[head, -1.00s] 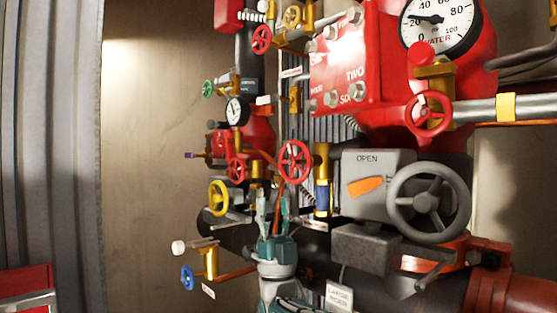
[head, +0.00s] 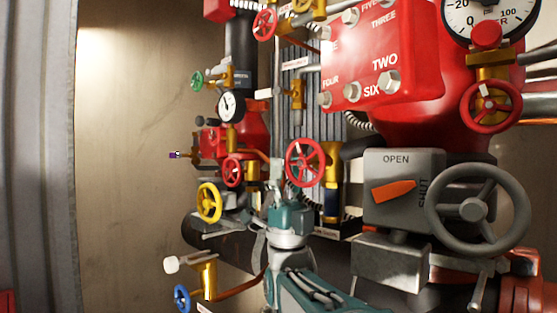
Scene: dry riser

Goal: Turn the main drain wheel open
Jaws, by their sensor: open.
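Several handwheels are in the head view, and no readable label tells me which one is the main drain wheel. A red wheel (head: 305,147) on a brass valve (head: 332,167) stands in the middle, just above and right of my gripper. A smaller red wheel (head: 232,157) and a yellow wheel (head: 198,203) are to the left. A blue wheel (head: 182,298) is at the lower left. My teal gripper (head: 274,182) is open and points up toward the pipework. I see nothing between its fingers, which partly overlap the valves behind, and I cannot see contact with any wheel.
A red valve body (head: 430,50) hangs above. Pipes and gauges crowd the middle. The beige wall (head: 130,120) at the left leaves free room.

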